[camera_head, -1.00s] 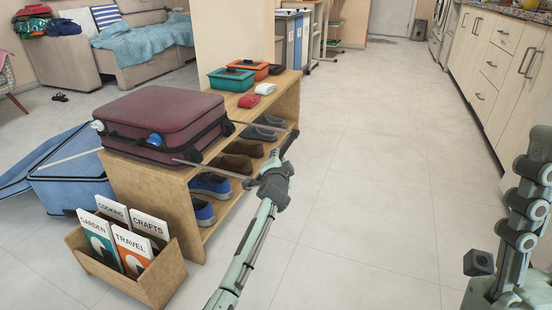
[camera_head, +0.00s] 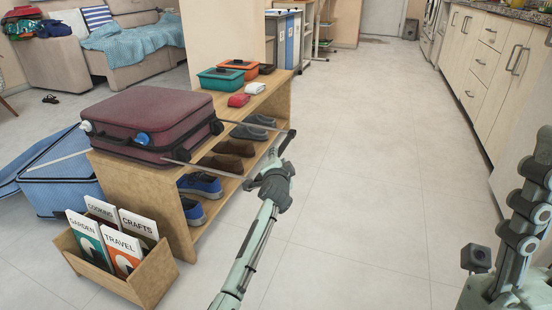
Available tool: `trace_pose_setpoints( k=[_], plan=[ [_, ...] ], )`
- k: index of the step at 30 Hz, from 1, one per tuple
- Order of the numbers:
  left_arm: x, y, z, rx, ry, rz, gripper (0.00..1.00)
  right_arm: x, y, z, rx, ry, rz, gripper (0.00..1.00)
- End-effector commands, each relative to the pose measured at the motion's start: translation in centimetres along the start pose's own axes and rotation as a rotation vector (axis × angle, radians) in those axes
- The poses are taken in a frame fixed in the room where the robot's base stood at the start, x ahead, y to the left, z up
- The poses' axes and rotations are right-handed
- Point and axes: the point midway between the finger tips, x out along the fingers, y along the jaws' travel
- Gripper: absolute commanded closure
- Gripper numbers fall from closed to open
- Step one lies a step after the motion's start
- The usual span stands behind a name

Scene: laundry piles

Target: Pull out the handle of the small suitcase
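The small maroon suitcase (camera_head: 150,115) lies flat on the left part of the wooden shoe bench. Its pull-out handle (camera_head: 288,139) stands out to the right over the floor, on two thin grey rods with a dark crossbar. My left gripper (camera_head: 267,176) is at the middle of the crossbar and looks shut on it; the fingertips are partly hidden by the gripper body. My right arm shows at the right edge, but its gripper is not in view.
The wooden bench (camera_head: 150,185) holds shoes below and small boxes (camera_head: 222,80) on top. A wooden book box (camera_head: 150,283) stands in front of it. A blue suitcase (camera_head: 65,190) lies open at left. The floor (camera_head: 370,190) to the right is clear.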

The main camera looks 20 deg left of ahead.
Motion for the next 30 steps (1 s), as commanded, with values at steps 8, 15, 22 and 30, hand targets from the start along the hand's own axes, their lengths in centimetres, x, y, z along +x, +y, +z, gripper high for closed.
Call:
trace_pose_setpoints(
  k=[8, 15, 22, 30],
  plan=[
    [0.1, -0.1, 0.2, 0.001, -0.003, -0.002, 0.62, 0.2, 0.0, -0.3, 0.0, 0.006, 0.001, 0.6],
    [-0.3, -1.9, -0.8, 0.001, -0.001, -0.008, 0.62, 0.1, 0.0, -0.2, 0.0, 0.003, 0.002, 0.6],
    [-1.3, -6.0, -3.4, 0.0, 0.003, -0.012, 0.62, 0.1, 0.0, -0.1, 0.001, 0.001, 0.001, 0.6],
    [-2.0, -8.3, -4.9, 0.0, -0.001, -0.004, 0.62, 0.1, 0.0, -0.1, 0.001, 0.0, 0.001, 0.6]
  ],
)
